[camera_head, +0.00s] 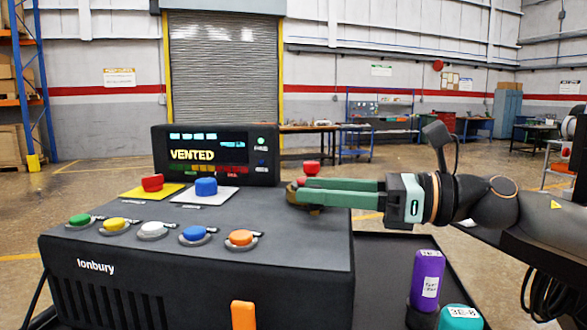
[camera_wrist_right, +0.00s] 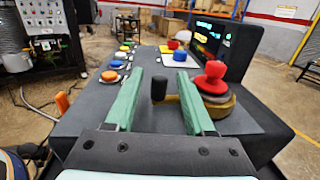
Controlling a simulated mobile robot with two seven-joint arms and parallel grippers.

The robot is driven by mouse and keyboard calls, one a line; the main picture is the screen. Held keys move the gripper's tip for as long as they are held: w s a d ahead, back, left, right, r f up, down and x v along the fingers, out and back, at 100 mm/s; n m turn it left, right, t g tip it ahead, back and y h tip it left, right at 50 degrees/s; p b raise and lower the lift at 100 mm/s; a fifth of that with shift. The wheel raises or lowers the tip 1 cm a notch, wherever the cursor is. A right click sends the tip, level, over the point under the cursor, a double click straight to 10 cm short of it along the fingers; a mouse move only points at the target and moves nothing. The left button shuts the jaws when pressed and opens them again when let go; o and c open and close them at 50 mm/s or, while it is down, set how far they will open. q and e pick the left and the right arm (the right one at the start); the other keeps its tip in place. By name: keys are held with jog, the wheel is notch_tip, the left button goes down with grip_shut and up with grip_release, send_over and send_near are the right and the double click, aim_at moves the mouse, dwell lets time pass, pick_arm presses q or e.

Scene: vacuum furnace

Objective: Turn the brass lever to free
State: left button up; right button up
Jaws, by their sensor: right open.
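The brass lever (camera_wrist_right: 222,107) is at the right end of the console top in the right wrist view, a flat brass piece under a grey disc and a red knob (camera_wrist_right: 214,76). In the head view, a bit of brass (camera_head: 316,210) shows below my fingers. My right gripper (camera_head: 299,190) is open, reaching from the right over the console's right edge. Its fingers also show in the wrist view (camera_wrist_right: 161,74), one on each side of the black grip. Contact cannot be told. My left gripper is out of view.
The black console (camera_head: 200,262) carries several coloured buttons, a red knob (camera_head: 152,183) on a yellow plate and a blue knob (camera_head: 206,187) on a white plate. A display (camera_head: 216,155) reads VENTED. A purple container (camera_head: 427,281) and a teal one (camera_head: 460,318) stand right of the console.

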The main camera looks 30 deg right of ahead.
jog(key=shift+w+a+r+p, duration=0.3)
jog(key=shift+w+a+p, duration=0.45)
jog(key=shift+p, duration=0.2)
jog(key=shift+w+a+f+p, duration=0.25)
jog(key=shift+w+a+p, duration=0.4)
jog(key=shift+p, duration=0.45)
jog(key=c, duration=0.7)
grip_shut()
